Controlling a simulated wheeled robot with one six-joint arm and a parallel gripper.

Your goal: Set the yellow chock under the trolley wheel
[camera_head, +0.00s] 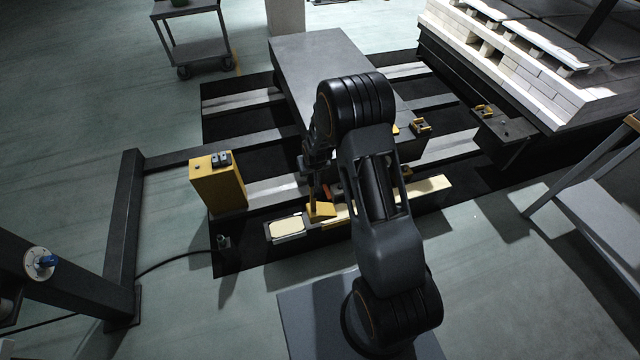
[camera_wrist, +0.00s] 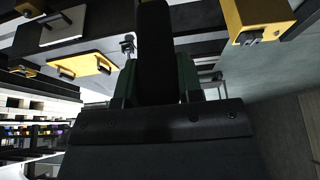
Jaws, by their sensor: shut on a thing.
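My gripper (camera_head: 317,190) points down at the near left of the grey-topped trolley and is shut. A yellow chock (camera_head: 322,210) shows as a small wedge right at its fingertips, just above or on the near rail strip; I cannot tell if it touches. In the wrist view, the green-padded fingers (camera_wrist: 155,82) close on a dark upright part, and the chock's yellow body cannot be made out there. The trolley (camera_head: 320,55) stands across the dark pit rails. Its wheel is not clear, hidden by the deck and my arm.
A yellow box (camera_head: 218,182) with switches stands left of the gripper, also at the wrist view's upper right (camera_wrist: 257,18). A cream-topped plate (camera_head: 287,227) lies just left of the chock. The kiln car with white bricks (camera_head: 520,60) is at right. Open floor lies left.

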